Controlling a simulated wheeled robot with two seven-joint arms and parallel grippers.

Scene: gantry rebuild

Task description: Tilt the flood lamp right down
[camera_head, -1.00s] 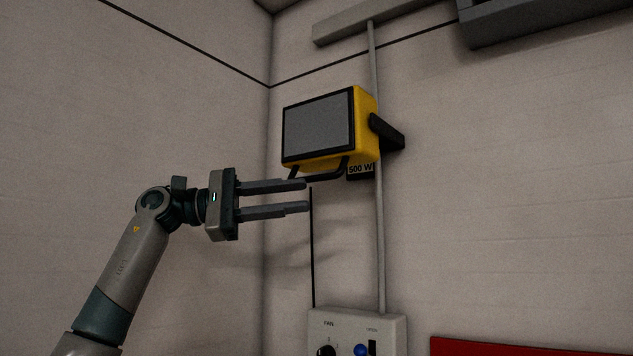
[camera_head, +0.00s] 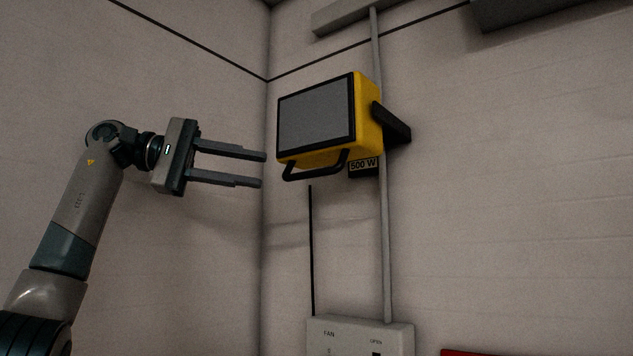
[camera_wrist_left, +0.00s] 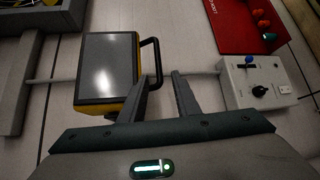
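The flood lamp (camera_head: 316,118) is a yellow housing with a dark-framed grey face, held by a black bracket (camera_head: 391,122) on the wall. Its face points toward the left and slightly down. A black bar handle (camera_head: 316,169) hangs under its lower edge. My left gripper (camera_head: 263,169) is open and empty, to the left of the lamp and apart from the handle in the head view. In the left wrist view the lamp (camera_wrist_left: 107,66) and its handle (camera_wrist_left: 152,62) lie just beyond the open fingers (camera_wrist_left: 160,80). My right gripper is in neither view.
A grey conduit (camera_head: 384,230) runs down the wall behind the lamp to a control box (camera_head: 358,337) marked FAN and OPEN. A 500 W label (camera_head: 363,165) sits under the bracket. In the left wrist view, a red panel (camera_wrist_left: 240,25) stands beside the control box. The wall left of the lamp is bare.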

